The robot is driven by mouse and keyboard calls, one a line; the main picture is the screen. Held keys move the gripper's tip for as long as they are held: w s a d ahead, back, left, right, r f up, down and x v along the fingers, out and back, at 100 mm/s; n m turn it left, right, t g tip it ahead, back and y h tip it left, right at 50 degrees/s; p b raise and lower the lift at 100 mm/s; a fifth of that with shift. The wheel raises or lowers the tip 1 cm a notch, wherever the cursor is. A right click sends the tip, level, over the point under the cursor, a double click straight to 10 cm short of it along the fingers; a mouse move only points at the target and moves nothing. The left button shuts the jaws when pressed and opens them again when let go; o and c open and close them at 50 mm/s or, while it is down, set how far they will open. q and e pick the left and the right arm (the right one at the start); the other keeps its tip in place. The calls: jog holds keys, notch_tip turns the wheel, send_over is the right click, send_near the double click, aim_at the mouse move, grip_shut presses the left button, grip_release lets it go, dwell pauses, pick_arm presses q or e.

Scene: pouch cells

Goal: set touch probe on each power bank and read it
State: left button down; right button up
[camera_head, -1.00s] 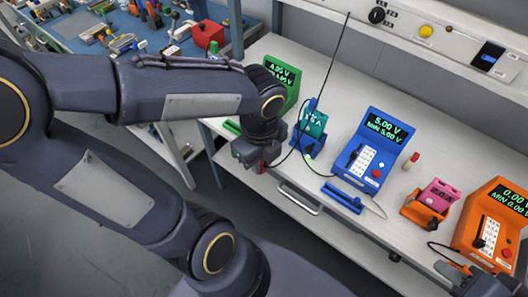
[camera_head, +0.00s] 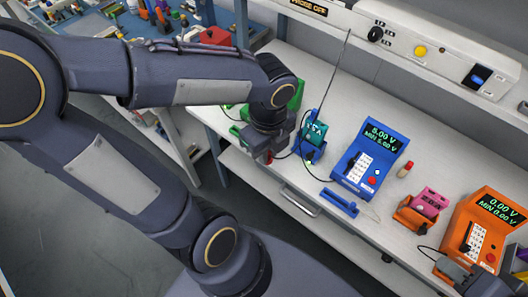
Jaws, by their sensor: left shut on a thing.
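My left gripper (camera_head: 268,154) is shut on a small, mostly hidden thing with a red part, apparently a touch probe. It is over the front edge of the bench, left of the teal power bank (camera_head: 316,133) in its blue cradle (camera_head: 309,151). A dark cable runs nearby. The blue meter (camera_head: 368,157) reads 5.00 V, MIN 5.00 V. The pink power bank (camera_head: 431,200) sits in an orange cradle (camera_head: 411,217). The orange meter (camera_head: 477,230) reads 0.00 V. A green meter (camera_head: 298,96) is mostly behind my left arm. My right gripper (camera_head: 455,270) is partly visible at bottom right; its jaws are unclear.
A blue holder (camera_head: 339,202) lies at the bench's front. A small red-topped cylinder (camera_head: 404,170) stands behind the pink bank. A panel (camera_head: 420,35) with a knob and yellow button runs along the back. A cluttered tool table is at upper left. Bare bench (camera_head: 335,100) shows behind the meters.

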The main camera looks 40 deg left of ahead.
pick_arm(q)
jog(key=w+d, duration=0.2)
jog(key=w, duration=0.5)
jog(key=p, duration=0.4)
send_near(325, 125)
jog(key=shift+s, duration=0.25)
jog(key=shift+w, duration=0.1)
jog(key=shift+f, duration=0.1)
jog(key=shift+g, duration=0.8)
jog(key=shift+w+f+p, duration=0.2)
jog(key=shift+f+p, duration=0.1)
jog(key=shift+f, duration=2.2)
jog(key=shift+f+b, duration=0.4)
jog(key=shift+f, duration=0.1)
